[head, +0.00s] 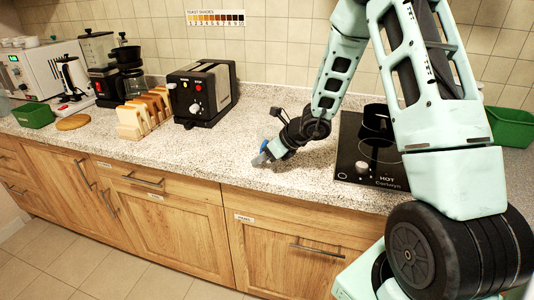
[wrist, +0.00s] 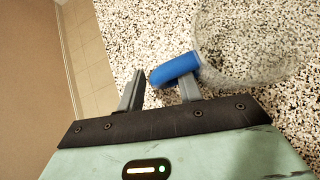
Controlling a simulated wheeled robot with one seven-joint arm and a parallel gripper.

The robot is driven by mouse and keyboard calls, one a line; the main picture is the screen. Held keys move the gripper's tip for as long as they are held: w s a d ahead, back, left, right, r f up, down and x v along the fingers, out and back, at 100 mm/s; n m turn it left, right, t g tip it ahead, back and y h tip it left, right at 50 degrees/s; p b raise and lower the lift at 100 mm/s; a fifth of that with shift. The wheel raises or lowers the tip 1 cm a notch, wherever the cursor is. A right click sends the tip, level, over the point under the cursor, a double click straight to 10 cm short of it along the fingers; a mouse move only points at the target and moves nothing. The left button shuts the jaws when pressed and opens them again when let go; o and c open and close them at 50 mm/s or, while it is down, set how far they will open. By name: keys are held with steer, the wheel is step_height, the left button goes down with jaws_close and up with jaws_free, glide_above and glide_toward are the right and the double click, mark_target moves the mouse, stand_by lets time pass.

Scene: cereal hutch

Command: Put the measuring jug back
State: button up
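The measuring jug (wrist: 245,52) is a clear vessel with a blue handle (wrist: 175,69). It stands on the speckled worktop at the upper right of the wrist view. In the head view only its blue handle (head: 264,145) shows clearly, near the counter's front part. My gripper (wrist: 161,86) is open, with a gap between its fingers. The handle's free end reaches into this gap, and the handle crosses the right finger's tip. I cannot tell whether they touch. In the head view my gripper (head: 270,154) is low over the worktop and partly covers the jug.
A black hob (head: 350,165) with a dark pot (head: 377,117) and a lid lies right of my gripper. A toaster (head: 203,92), a bread rack (head: 145,115) and coffee machines stand further left. A green bin (head: 511,127) is at right. The worktop left of the gripper is clear.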

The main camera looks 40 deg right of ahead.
steer(key=v, duration=1.2)
steer(key=s+a+r+n+g+y, duration=0.1)
steer(key=s+a+n+g, duration=0.3)
steer(key=a+n, duration=0.6)
steer(key=s+a+r+n+g+y, duration=0.1)
steer(key=s+a+n+g, duration=0.35)
steer(key=a, duration=0.75)
steer(key=s+a+n+h, duration=0.3)
steer(key=s+n, duration=0.5)
steer(key=n, duration=0.4)
steer(key=s+a+r+n+h, duration=0.1)
steer(key=s+a+n+h, duration=0.2)
steer(key=s+n, duration=0.5)
steer(key=shift+s+a+r+n+t, duration=0.2)
steer(key=shift+a+n+t, duration=0.25)
steer(key=shift+n, duration=1.7)
steer(key=shift+a, duration=0.1)
